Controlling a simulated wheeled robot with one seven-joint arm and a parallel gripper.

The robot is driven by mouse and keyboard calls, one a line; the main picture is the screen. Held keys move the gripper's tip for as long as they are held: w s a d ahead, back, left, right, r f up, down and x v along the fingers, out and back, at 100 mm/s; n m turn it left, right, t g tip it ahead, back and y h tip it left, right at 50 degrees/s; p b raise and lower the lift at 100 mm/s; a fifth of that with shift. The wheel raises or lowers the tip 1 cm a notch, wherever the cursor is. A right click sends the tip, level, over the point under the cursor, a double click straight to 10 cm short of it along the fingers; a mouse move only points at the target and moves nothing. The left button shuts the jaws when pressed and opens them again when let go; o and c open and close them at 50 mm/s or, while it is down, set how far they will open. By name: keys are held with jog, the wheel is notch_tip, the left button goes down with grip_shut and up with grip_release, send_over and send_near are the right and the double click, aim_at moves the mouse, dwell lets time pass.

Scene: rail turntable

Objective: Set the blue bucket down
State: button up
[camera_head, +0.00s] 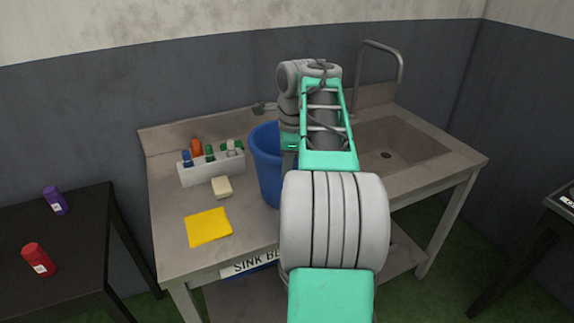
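The blue bucket (267,165) is upright at the middle of the sink bench, left of the basin. My arm covers its right side, and I cannot tell whether its base touches the bench top. My gripper is hidden behind my own arm links, so its fingers and any hold on the bucket do not show.
The sink bench (170,220) holds a white caddy (198,174) with several bottles, a pale sponge (222,187) and a yellow cloth (208,227). The sink basin (400,145) and tap (402,65) are at right. A dark table (85,235) at left bears a purple bottle (55,200) and a red bottle (38,260).

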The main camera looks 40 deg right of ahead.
jog(key=shift+o, duration=0.9)
notch_tip(320, 180, up, 12)
jog(key=s+p, duration=0.2)
jog(key=p, duration=0.7)
jog(key=w+a+f+n, duration=0.1)
jog(key=a+n, duration=0.4)
jog(key=a, duration=0.3)
jog(key=w+a+f+n, duration=0.1)
jog(key=a+f+n, duration=0.1)
jog(key=a+n, duration=0.45)
jog(key=s+a+f+n+t, duration=0.1)
jog(key=s+a+f+n, duration=0.4)
jog(key=a+n, duration=0.2)
jog(key=s+a+f+n, duration=0.4)
jog(key=a+n, duration=0.3)
jog(key=shift+s+f+t+b, duration=0.35)
jog(key=shift+s+f+t, duration=0.05)
jog(key=shift+n, duration=0.25)
